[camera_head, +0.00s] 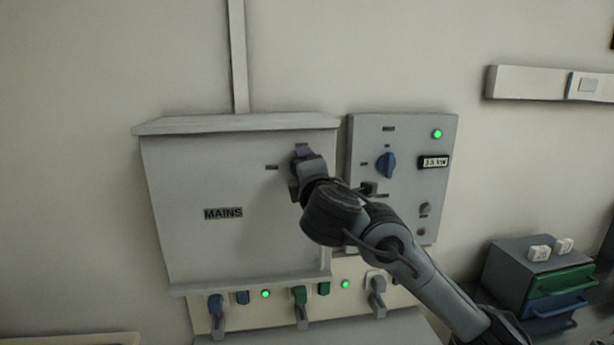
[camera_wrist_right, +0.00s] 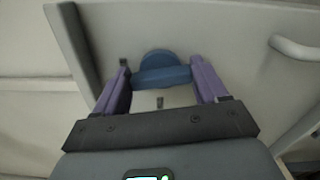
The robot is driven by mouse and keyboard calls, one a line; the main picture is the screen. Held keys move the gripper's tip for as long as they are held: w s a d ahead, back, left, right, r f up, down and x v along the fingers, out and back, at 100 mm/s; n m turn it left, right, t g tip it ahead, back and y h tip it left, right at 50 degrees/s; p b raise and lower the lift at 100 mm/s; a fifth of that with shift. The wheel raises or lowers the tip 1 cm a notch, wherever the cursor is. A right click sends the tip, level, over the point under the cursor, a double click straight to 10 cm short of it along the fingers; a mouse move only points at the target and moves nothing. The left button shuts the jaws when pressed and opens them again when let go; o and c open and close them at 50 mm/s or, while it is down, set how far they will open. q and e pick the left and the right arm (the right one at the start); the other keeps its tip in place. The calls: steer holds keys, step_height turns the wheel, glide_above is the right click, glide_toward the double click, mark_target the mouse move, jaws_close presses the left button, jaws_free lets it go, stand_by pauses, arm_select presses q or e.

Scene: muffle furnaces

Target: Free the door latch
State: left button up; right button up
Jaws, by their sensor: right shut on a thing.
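The grey cabinet door marked MAINS (camera_head: 205,235) is closed on the wall in the head view. Its door latch is a blue turn knob (camera_wrist_right: 162,72) with a crossbar, seen in the right wrist view. My right gripper (camera_head: 301,156) is at the upper right of the door in the head view, and its arm hides most of the latch there. In the right wrist view the purple fingers of this gripper (camera_wrist_right: 163,80) are shut on the two ends of the crossbar. The bar lies nearly level across that picture. My left gripper is in neither view.
A grey control panel (camera_head: 400,130) with a blue knob (camera_head: 386,165) and a green lamp stands just right of the door. Plugs and green lamps line a strip (camera_head: 255,322) below. A pale handle (camera_wrist_right: 294,49) shows right of the latch.

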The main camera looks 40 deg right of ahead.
steer(key=shift+f+m+b, duration=0.1)
steer(key=shift+m+b, duration=0.25)
steer(key=shift+m, duration=0.75)
steer(key=o, duration=1.1)
steer(key=shift+c, duration=0.2)
steer(key=p+v, duration=0.1)
steer(key=v, duration=1)
steer(key=shift+p, duration=0.35)
